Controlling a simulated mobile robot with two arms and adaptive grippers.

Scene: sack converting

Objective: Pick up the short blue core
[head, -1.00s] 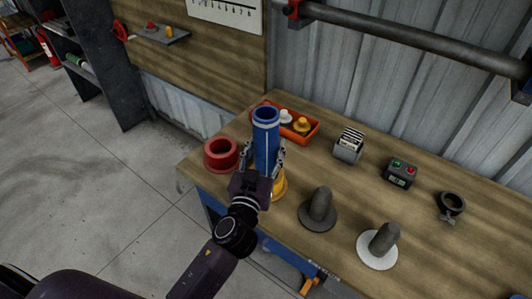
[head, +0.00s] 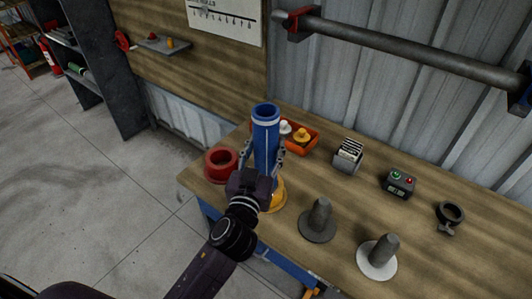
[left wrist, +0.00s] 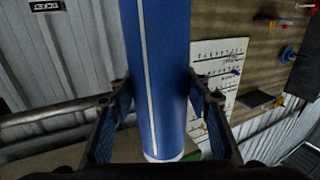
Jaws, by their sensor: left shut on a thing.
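The blue core (head: 266,135) is an upright hollow tube with a pale stripe down its side. My left gripper (head: 262,160) is shut on it, one finger on each side. In the left wrist view the core (left wrist: 158,70) fills the middle between the two fingers of my left gripper (left wrist: 157,108). A yellow flanged piece (head: 278,194) shows behind and below the gripper, partly hidden. I cannot tell whether the core's lower end touches it. My right gripper does not show.
A red ring-shaped piece (head: 221,163) stands left of the core on the wooden bench (head: 345,190). An orange tray (head: 313,137) with small pieces is behind it. A dark peg (head: 319,217) and a white-based peg (head: 380,256) stand to the right. A horizontal bar (head: 400,49) runs above.

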